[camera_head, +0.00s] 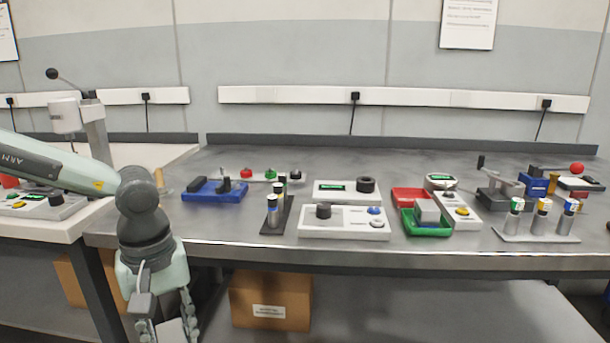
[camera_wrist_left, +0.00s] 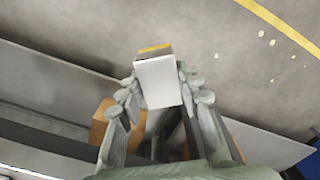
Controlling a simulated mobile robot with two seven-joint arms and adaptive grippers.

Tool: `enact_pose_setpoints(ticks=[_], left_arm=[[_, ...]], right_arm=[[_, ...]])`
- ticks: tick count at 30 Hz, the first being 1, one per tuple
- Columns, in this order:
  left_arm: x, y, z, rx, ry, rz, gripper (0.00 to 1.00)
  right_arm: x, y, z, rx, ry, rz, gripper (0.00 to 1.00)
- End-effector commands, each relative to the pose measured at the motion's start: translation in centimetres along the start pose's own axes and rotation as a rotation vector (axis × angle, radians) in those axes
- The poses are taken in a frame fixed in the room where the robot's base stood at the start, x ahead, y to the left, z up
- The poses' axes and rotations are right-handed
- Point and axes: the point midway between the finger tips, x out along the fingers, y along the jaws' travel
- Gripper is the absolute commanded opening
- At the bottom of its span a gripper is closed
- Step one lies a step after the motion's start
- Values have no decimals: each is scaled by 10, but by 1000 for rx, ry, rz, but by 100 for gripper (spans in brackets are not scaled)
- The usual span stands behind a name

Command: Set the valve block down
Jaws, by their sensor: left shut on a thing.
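My left gripper (camera_head: 168,330) hangs pointing down at the bottom left of the head view, in front of the bench's front edge. In the left wrist view the gripper (camera_wrist_left: 160,88) is shut on the valve block (camera_wrist_left: 160,82), a pale block with a grey and yellow end. The block is held between the two fingers, clear of any surface, with floor beyond it. In the head view the fingers and the picture's lower edge largely hide the block. My right gripper is not in view.
The grey bench (camera_head: 250,240) carries a blue fixture (camera_head: 215,191), a dark rack of cylinders (camera_head: 277,213), control boxes (camera_head: 344,222), red and green trays (camera_head: 425,229) and a rack of capped cylinders (camera_head: 538,238). A cardboard box (camera_head: 270,300) sits underneath.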

Motion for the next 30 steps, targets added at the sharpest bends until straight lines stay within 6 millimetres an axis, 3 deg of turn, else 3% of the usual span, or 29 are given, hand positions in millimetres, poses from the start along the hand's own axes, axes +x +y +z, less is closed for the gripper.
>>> enact_pose_setpoints(ticks=[6, 15, 23, 30], left_arm=[[24, 19, -8, 303, -1, -1, 0], [42, 33, -15, 548, 0, -1, 0], [22, -4, -50, 456, 4, 4, 0], [-4, -66, -90, 328, 4, 6, 0]], right_arm=[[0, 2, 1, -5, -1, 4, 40], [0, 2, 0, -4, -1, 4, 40], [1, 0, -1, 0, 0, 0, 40], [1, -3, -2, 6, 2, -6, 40]])
